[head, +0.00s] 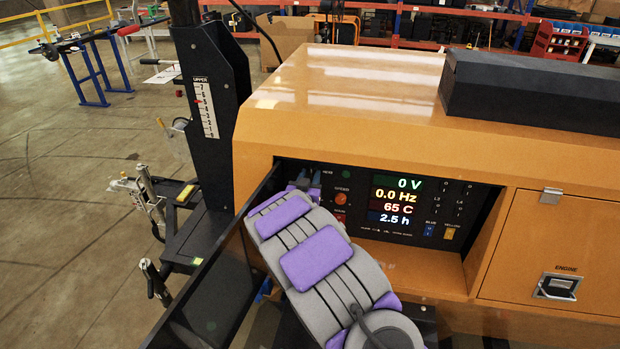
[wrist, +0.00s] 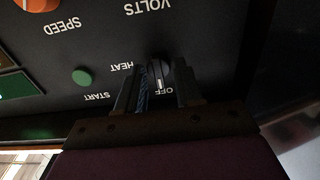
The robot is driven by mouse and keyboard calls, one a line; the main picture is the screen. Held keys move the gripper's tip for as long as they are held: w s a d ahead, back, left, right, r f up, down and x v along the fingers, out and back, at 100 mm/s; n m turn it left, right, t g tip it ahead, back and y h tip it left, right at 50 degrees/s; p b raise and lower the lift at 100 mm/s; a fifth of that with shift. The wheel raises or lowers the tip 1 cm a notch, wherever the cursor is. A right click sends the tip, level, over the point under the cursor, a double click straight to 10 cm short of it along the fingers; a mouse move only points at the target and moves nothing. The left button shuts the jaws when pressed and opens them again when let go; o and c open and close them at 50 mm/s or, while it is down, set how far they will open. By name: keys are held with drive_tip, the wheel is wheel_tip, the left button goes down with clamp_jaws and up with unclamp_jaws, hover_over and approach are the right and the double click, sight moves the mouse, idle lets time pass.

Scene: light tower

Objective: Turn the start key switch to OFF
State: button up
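The start key switch (wrist: 157,73) is a dark round knob on the black panel, in the upper middle of the wrist view. Its white mark points down the picture, close to the OFF label (wrist: 168,92). The HEAT (wrist: 119,65) and START (wrist: 97,97) labels are to its left. My gripper (wrist: 160,85) is open, with one finger on each side of the knob. I cannot tell whether either finger touches it. In the head view my gripper (head: 304,181) is at the panel's left end, and the switch is hidden there.
The panel display (head: 393,201) reads 0 V, 0.0 Hz, 65 C and 2.5 h. The orange cabinet (head: 370,95) surrounds the recessed panel. An open dark door (head: 215,285) stands left of my arm. A green button (wrist: 82,76) sits left of the switch.

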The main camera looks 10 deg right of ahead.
drive_tip(key=shift+a, duration=0.1)
drive_tip(key=p+v, duration=0.2)
drive_tip(key=v, duration=1.5)
drive_tip(key=shift+f, duration=0.2)
drive_tip(key=shift+s+a, duration=0.1)
drive_tip(key=s+a+r+n+g+y, duration=0.25)
drive_tip(key=s+g+y, duration=0.65)
drive_tip(key=s, duration=0.5)
drive_tip(key=s+d+r+g, duration=0.2)
drive_tip(key=s+d+g, duration=0.1)
drive_tip(key=s, duration=0.6)
drive_tip(key=s+d+r+n+g+h, duration=0.1)
drive_tip(key=s+d+r+g, duration=0.1)
drive_tip(key=s, duration=0.8)
drive_tip(key=s+d+r+g+h, duration=0.1)
drive_tip(key=s+d+g, duration=0.3)
drive_tip(key=s, duration=0.6)
drive_tip(key=shift+d+r+n, duration=0.3)
drive_tip(key=shift+r+n, duration=0.05)
drive_tip(key=shift+r, duration=0.15)
